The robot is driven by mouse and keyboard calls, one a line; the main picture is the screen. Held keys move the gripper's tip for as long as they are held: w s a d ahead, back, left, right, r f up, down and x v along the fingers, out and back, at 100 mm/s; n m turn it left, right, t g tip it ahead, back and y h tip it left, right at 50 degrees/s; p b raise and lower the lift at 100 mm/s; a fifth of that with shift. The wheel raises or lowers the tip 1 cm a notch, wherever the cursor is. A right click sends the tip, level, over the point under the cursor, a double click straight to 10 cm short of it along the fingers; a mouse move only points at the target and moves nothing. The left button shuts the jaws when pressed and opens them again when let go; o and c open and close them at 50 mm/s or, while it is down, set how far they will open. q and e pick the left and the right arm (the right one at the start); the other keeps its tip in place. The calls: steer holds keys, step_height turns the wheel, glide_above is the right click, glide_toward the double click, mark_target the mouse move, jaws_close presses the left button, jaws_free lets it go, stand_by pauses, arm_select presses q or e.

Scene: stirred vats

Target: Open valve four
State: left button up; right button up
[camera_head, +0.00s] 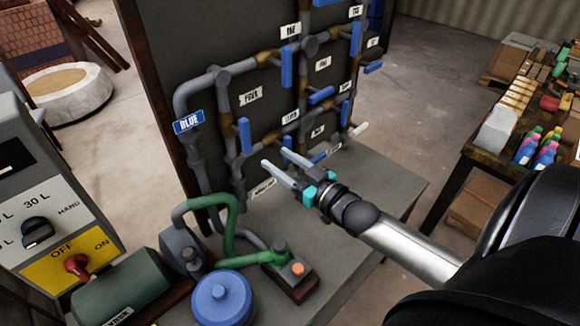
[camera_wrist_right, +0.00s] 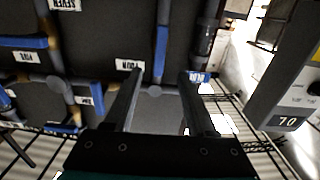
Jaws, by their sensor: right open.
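The label FOUR (camera_head: 250,95) is on the dark pipe panel, with a blue valve handle (camera_head: 245,135) standing upright below and left of it. In the right wrist view, which is upside down, the label (camera_wrist_right: 130,66) and the handle (camera_wrist_right: 161,55) lie beyond my fingers. My right gripper (camera_head: 275,157) is open and empty, in front of the panel's lower part, right of and lower than that handle in the head view. Its two fingers (camera_wrist_right: 158,80) point toward the panel and appear apart from the handle. My left gripper is out of view.
Several other blue handles and labels share the panel, including one handle (camera_head: 288,66) higher up. A BLUE sign (camera_head: 188,122) marks the left pipe. A green pump (camera_head: 125,290), a blue-lidded vessel (camera_head: 222,299) and an orange button (camera_head: 298,269) stand below. A control box (camera_head: 40,200) is left.

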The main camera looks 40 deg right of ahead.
steer(key=shift+s+d, duration=0.15)
steer(key=shift+s, duration=1.2)
